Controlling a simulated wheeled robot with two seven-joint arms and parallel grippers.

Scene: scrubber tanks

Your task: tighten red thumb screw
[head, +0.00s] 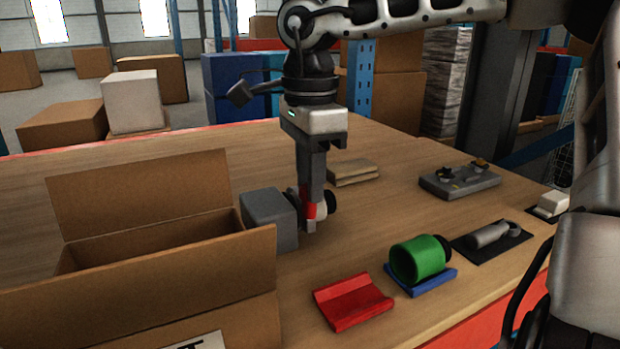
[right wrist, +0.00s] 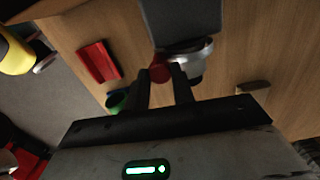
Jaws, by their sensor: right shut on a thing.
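The red thumb screw (head: 309,210) sits on the side of a grey block (head: 269,219) on the wooden table. A pale, dark-ended round part is beside it. My right gripper (head: 309,222) points straight down and is shut on the screw, whose red also shows between the fingertips in the right wrist view (right wrist: 160,69). There, the grey block (right wrist: 182,18) and a silver ring-like part (right wrist: 192,56) lie just beyond the fingers. The fingers hide part of the screw. My left gripper is not in view.
An open cardboard box (head: 150,270) stands close left of the block. To the right are a red cradle (head: 352,302), a green cylinder (head: 418,259) on a blue cradle (head: 420,283), and a grey tray (head: 459,181). A tan slab (head: 352,172) lies behind.

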